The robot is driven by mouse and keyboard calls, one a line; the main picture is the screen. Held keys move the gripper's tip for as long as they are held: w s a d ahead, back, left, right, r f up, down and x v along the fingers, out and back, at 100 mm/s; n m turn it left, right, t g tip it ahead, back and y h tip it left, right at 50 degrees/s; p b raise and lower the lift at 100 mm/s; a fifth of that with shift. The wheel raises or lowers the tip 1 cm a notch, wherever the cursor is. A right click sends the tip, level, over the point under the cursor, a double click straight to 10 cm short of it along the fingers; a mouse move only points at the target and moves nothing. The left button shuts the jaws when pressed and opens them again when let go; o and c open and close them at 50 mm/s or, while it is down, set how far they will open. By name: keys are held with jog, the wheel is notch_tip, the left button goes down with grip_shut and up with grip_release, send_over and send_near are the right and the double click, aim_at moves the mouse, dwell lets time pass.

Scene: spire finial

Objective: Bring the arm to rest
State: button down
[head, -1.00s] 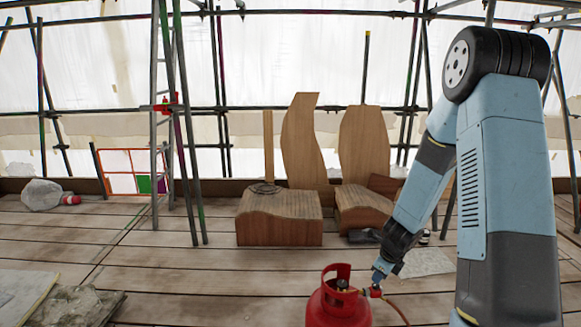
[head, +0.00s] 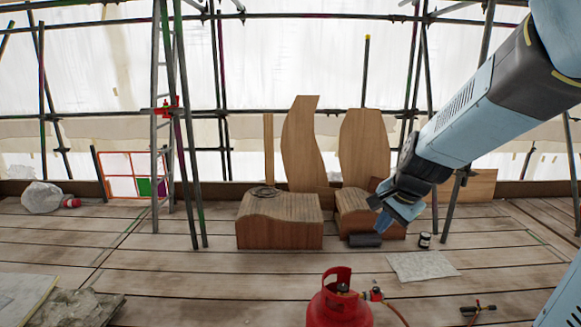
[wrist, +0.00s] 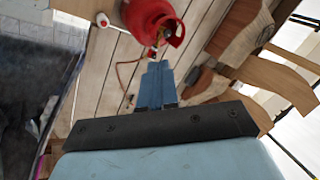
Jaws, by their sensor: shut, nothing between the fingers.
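My gripper (head: 384,214) is up in the air in front of the right wooden block in the head view, with its fingers pointing left and down. In the wrist view my gripper (wrist: 154,66) has its two blue fingers together, with nothing held between them. The red gas bottle (head: 338,300) stands on the boards at the bottom of the head view. It also shows in the wrist view (wrist: 147,20), beyond the fingertips and apart from them. Its valve with a hose (head: 376,294) is on its right side.
Two curved wooden blocks (head: 280,235) with tall shaped boards (head: 302,150) stand at the back. A dark roll (head: 365,240), a small can (head: 425,240), a grey sheet (head: 422,265) and a torch-like tool (head: 478,309) lie on the deck. A ladder (head: 154,120) and scaffold poles stand behind.

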jog(key=s+d+r+n+h, duration=0.1)
jog(key=s+r+n, duration=0.4)
jog(key=s, duration=0.3)
jog(key=s+r+n+t, duration=0.1)
jog(key=s+r+n, duration=0.4)
jog(key=s, duration=0.3)
jog(key=shift+s+d+h, duration=0.35)
jog(key=shift+d+h, duration=0.05)
